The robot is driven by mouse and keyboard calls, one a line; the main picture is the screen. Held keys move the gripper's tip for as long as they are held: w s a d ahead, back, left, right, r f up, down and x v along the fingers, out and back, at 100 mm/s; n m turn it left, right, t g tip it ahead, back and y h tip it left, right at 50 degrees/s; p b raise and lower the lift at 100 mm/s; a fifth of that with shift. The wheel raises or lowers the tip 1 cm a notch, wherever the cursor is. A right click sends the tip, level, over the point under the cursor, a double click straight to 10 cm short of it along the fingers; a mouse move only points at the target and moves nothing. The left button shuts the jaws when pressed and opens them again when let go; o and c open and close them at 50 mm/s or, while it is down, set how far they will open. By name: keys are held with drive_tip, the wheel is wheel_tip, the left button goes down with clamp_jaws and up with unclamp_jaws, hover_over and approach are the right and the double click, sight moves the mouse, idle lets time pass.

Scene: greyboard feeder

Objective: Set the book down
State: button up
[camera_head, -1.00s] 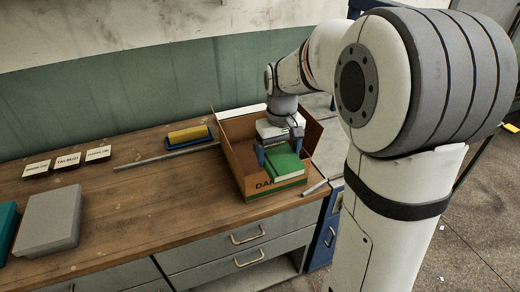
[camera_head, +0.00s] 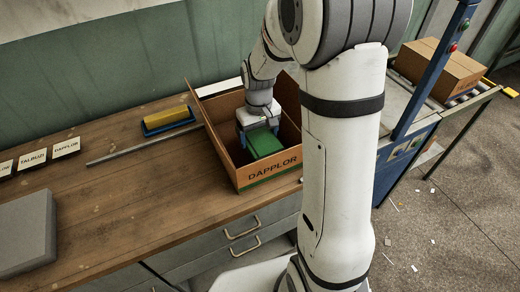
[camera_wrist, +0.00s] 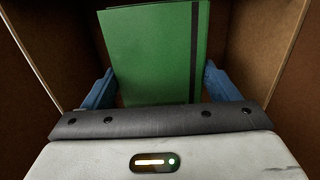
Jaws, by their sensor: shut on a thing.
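The green book (camera_head: 264,143) is inside the open cardboard box (camera_head: 270,174) marked DAPPLOR. My gripper (camera_head: 258,131) reaches down into the box, with its blue fingers shut on the book. In the wrist view the green cover of the book (camera_wrist: 150,50) has a dark strap near its right edge. The blue fingers of my gripper (camera_wrist: 160,88) stand at the book's left and right sides, with the brown box walls around them. The book's underside is hidden, so I cannot tell whether it touches the box floor.
A blue tray with a yellow block (camera_head: 167,115) and a metal bar (camera_head: 138,146) lie left of the box. Label cards (camera_head: 33,158) and a grey case (camera_head: 22,232) are further left. A closed carton (camera_head: 440,68) sits on the conveyor at right.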

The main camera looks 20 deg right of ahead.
drive_tip(key=shift+f, duration=3.55)
drive_tip(key=shift+f, duration=0.15)
drive_tip(key=o, duration=1.1)
drive_tip(key=shift+c, duration=0.2)
